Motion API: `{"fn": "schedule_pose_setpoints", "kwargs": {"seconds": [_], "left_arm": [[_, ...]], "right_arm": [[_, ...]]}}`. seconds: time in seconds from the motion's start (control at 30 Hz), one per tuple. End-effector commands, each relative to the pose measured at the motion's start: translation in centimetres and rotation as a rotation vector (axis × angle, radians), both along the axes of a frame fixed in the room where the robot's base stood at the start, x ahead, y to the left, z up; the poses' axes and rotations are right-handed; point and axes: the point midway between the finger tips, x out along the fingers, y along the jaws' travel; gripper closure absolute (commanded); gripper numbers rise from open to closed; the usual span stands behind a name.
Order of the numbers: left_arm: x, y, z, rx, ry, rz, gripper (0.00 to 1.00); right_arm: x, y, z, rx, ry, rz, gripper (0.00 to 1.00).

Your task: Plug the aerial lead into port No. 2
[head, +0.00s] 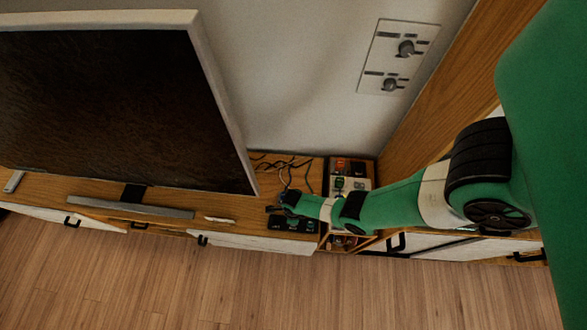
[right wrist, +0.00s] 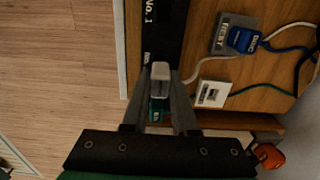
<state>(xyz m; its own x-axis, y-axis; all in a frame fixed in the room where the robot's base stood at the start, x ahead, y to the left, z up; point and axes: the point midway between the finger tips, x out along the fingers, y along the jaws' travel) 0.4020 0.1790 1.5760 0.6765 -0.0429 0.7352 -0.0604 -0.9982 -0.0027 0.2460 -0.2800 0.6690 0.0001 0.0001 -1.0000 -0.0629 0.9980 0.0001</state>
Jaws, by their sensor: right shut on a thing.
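My right gripper (right wrist: 160,88) is shut on a small plug with a pale tip (right wrist: 160,77) and a teal body (right wrist: 157,110); its label is too small to read, so I cannot tell for sure that it is the aerial lead. Port No. 2 is not readable. In the head view, my right gripper (head: 282,204) is just above the black box (head: 292,224) at the console's front edge. My left gripper is not in view.
A grey plug with a blue one (right wrist: 242,40) and a white-tagged plug (right wrist: 211,93) lie right of the box, among loose cables (right wrist: 285,50). A large TV (head: 110,110) stands on the wooden console (head: 235,202) at left. A compartment box (head: 372,172) stands at right.

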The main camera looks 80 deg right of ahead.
Motion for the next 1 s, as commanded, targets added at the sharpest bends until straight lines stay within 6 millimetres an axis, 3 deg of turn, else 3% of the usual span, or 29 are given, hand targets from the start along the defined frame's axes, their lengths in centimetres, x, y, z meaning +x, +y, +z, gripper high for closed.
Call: {"fn": "schedule_pose_setpoints", "kwargs": {"seconds": [1.0], "left_arm": [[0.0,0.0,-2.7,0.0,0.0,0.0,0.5]], "right_arm": [[0.0,0.0,-2.7,0.0,0.0,0.0,1.0]]}}
